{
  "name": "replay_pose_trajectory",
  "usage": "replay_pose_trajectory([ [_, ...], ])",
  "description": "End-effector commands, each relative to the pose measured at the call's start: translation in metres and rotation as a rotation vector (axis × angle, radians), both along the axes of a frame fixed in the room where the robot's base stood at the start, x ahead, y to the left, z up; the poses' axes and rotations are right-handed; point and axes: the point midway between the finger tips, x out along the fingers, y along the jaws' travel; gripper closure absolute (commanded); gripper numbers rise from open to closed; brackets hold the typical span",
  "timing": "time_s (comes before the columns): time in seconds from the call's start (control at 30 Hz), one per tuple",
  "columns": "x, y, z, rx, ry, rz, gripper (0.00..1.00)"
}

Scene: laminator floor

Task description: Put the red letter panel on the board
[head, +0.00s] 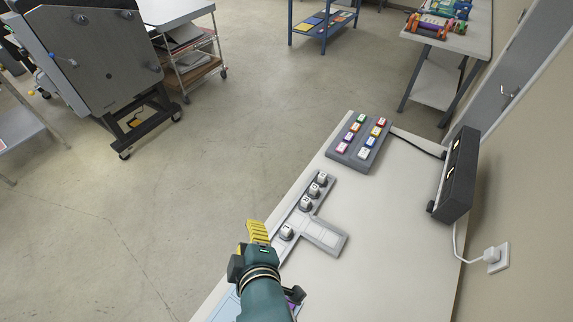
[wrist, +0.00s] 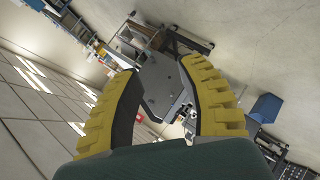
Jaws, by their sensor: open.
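My gripper (head: 258,232) is over the left edge of the white table, near the lower end of a grey T-shaped board (head: 325,236). In the wrist view my gripper (wrist: 160,62) has its yellow fingers spread wide, with nothing between them. The T-shaped board carries several white letter blocks along its long arm; its side arm looks bare. A dark grey tray (head: 345,160) farther along the table holds two rows of small coloured letter pieces. Orange and reddish ones are among them, but they are too small for me to tell which is the red letter panel.
A black box (head: 456,175) stands at the table's right side by the wall, with cables. The white table top (head: 395,225) is clear between it and the T-shaped board. A grey panelled machine (head: 95,60) and carts stand across the open floor.

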Motion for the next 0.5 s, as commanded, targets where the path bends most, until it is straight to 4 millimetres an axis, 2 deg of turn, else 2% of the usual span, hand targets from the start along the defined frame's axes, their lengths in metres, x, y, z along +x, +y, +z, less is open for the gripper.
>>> replay_pose_trajectory([
  [0.03,0.016,-0.020,0.056,0.161,-0.132,-0.121,0.61],
  [0.07,0.021,-0.031,0.088,0.265,-0.206,-0.184,0.61],
  [0.1,0.023,-0.047,0.130,0.405,-0.304,-0.254,0.61],
  [0.2,0.011,-0.083,0.223,0.731,-0.528,-0.351,0.61],
  [0.23,0.004,-0.092,0.245,0.815,-0.582,-0.360,0.61],
  [0.3,-0.012,-0.108,0.286,0.971,-0.682,-0.364,0.61],
  [0.33,-0.018,-0.113,0.298,1.022,-0.712,-0.361,0.61],
  [0.4,-0.028,-0.119,0.316,1.100,-0.757,-0.351,0.61],
  [0.5,-0.033,-0.122,0.323,1.138,-0.773,-0.345,0.61],
])
